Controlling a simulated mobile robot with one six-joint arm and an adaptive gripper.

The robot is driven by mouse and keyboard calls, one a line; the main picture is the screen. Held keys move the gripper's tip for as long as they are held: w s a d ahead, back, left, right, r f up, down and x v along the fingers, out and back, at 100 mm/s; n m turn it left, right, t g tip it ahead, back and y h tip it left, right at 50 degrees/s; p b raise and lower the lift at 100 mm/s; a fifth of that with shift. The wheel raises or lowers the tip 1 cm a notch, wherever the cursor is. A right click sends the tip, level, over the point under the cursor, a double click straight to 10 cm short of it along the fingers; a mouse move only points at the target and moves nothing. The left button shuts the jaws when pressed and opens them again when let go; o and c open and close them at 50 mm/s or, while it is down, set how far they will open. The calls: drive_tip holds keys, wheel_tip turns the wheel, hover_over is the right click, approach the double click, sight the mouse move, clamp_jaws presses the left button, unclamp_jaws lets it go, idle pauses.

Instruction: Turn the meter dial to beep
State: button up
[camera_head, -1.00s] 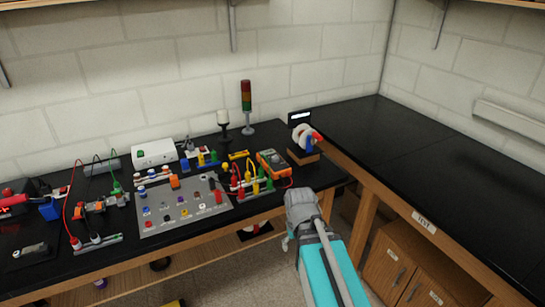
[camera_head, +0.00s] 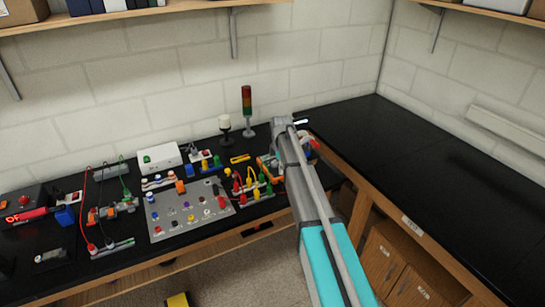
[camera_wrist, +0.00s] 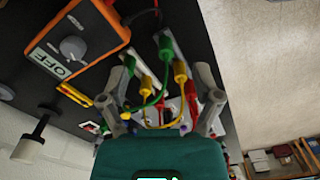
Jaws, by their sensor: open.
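The orange meter (camera_wrist: 80,45) shows in the upper left of the wrist view. In the head view only part of the meter (camera_head: 264,167) shows, because my arm covers the rest. My gripper (camera_wrist: 161,78) is open, its two grey fingers well apart. The meter and dial lie to the left of the fingers in the wrist view, not between them. The head view does not show the fingers clearly.
Cables with yellow, green and red plugs (camera_wrist: 165,85) show between and beyond the fingers. A grey button panel (camera_head: 188,210), a signal tower (camera_head: 247,110) and a white lamp (camera_head: 225,125) stand on the black bench. The bench at right (camera_head: 440,150) is clear.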

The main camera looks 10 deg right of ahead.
sight(275, 163)
drive_tip(key=w+r+n+p, duration=0.4)
drive_tip(key=w+n, duration=0.3)
drive_tip(key=w, duration=0.6)
drive_tip(key=shift+w+r, duration=0.25)
drive_tip(key=shift+r, duration=0.35)
drive_tip(key=shift+f, duration=0.2)
wheel_tip(275, 163, down, 14)
drive_tip(key=b, duration=1.3)
drive_tip(key=shift+r+b, duration=0.25)
drive_tip(key=shift+b, duration=0.05)
